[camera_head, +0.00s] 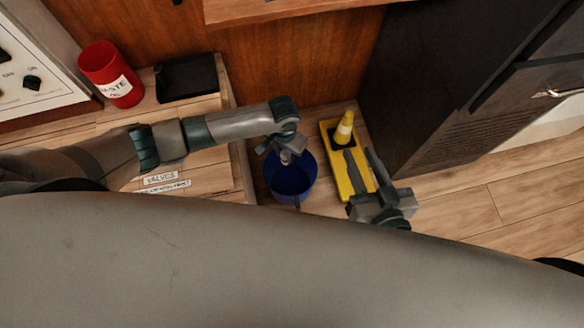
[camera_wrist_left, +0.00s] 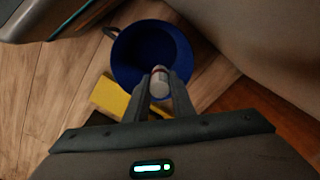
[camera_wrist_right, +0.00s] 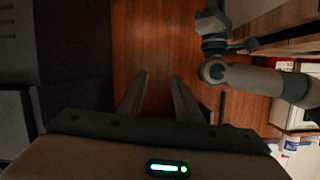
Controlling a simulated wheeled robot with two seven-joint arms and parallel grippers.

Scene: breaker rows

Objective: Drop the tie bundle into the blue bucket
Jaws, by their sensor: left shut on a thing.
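The blue bucket (camera_head: 292,180) stands on the floor beside the wooden bench, and it also shows in the left wrist view (camera_wrist_left: 150,40). My left gripper (camera_head: 286,156) is over the bucket. In the left wrist view, my left gripper (camera_wrist_left: 158,88) is shut on a small pale bundle with a reddish band, the tie bundle (camera_wrist_left: 159,82). The bundle appears above the bucket's opening, near its rim in that view. My right gripper (camera_head: 362,178) is open and empty to the right of the bucket; its spread fingers also show in the right wrist view (camera_wrist_right: 160,95).
A red waste can (camera_head: 110,74) and black tray (camera_head: 186,77) sit on the bench. Floor at the right is clear.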

